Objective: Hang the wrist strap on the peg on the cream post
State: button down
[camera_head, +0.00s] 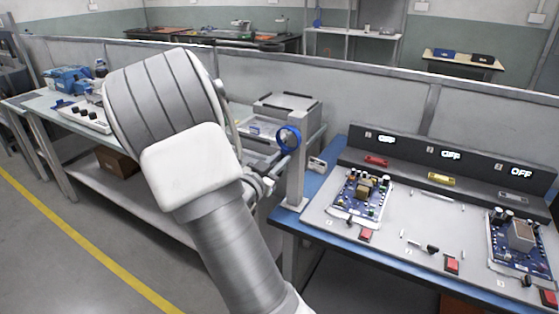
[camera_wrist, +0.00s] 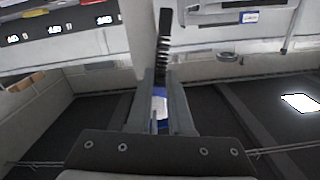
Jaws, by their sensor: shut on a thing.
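In the wrist view, my gripper (camera_wrist: 162,100) is shut on the blue wrist strap (camera_wrist: 161,122), whose edge shows between the fingers. A black coiled cord (camera_wrist: 163,50) runs from it toward the top of the picture. The cream post (camera_wrist: 138,35) is just beside the cord; I cannot tell the gap. In the head view, the post (camera_head: 297,180) stands at the left end of the blue bench. A blue ring (camera_head: 289,129), seemingly the strap's band, shows in front of its upper part. I cannot make out the peg.
Right of the post, the blue bench (camera_head: 312,225) carries a grey panel with circuit boards (camera_head: 361,196) and OFF displays (camera_head: 451,154). A second bench with a grey machine stands behind my arm. A low partition (camera_head: 375,100) runs behind both.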

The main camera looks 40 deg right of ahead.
jog(key=c, duration=0.7)
grip_release()
jog(key=shift+c, duration=0.2)
jog(key=p+v, duration=0.2)
jog(key=v, duration=1.5)
jog(key=shift+a, duration=0.25)
